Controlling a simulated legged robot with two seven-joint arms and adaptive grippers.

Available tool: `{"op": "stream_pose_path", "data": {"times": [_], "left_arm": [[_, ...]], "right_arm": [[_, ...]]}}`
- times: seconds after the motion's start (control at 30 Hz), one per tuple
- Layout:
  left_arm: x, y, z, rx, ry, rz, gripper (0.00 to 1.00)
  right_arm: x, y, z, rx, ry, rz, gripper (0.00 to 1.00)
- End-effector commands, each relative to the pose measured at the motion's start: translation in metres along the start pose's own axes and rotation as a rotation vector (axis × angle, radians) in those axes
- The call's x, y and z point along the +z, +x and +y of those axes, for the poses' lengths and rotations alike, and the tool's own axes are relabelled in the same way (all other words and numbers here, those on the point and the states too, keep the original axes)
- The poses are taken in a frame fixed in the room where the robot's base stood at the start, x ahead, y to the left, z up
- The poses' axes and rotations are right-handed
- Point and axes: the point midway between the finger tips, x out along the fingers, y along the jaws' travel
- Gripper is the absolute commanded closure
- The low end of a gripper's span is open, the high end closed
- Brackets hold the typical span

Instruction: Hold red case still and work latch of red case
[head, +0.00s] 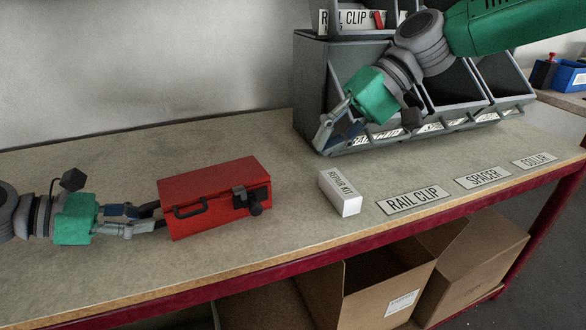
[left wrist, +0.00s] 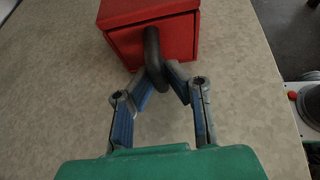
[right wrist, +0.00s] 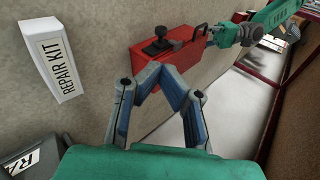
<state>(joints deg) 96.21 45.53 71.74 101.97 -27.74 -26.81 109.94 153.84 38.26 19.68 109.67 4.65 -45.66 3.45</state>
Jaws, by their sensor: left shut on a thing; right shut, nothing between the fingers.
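The red case (head: 215,190) lies closed on the bench, left of centre in the head view. A black latch (head: 247,199) is on its front face near the right end; in the right wrist view the latch (right wrist: 160,46) shows near the case's upper left. My left gripper (head: 155,211) is shut on a dark curved handle (left wrist: 153,50) at the case's left end. My right gripper (head: 327,140) is shut and empty, in front of the bin rack, well right of the case and apart from it.
The grey bin rack (head: 310,85) stands at the back right. A white REPAIR KIT box (head: 341,194) stands right of the case. Flat labels RAIL CLIP (head: 413,199), SPACER (head: 482,178) and COLLAR (head: 534,160) lie on the bench. Cardboard boxes (head: 385,290) sit below.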

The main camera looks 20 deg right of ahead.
Motion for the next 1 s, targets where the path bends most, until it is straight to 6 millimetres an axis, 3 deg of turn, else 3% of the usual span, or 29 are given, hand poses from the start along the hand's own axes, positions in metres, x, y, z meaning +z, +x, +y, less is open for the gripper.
{"op": "stream_pose_path", "data": {"times": [0.4, 0.6, 0.8, 1.0], "left_arm": [[0.001, 0.000, 0.000, 0.000, 0.001, -0.001, 1.00], [0.001, 0.000, 0.000, 0.000, 0.001, -0.001, 1.00], [0.001, 0.000, 0.000, 0.000, 0.002, -0.001, 1.00], [0.001, 0.000, 0.000, 0.000, 0.002, -0.001, 1.00]], "right_arm": [[0.002, 0.085, 0.001, 0.003, 0.003, -0.006, 1.00], [0.002, 0.117, 0.001, 0.002, 0.001, -0.004, 1.00], [0.001, 0.130, 0.000, 0.001, 0.001, -0.001, 1.00], [0.001, 0.131, 0.000, 0.000, 0.000, 0.000, 1.00]]}}
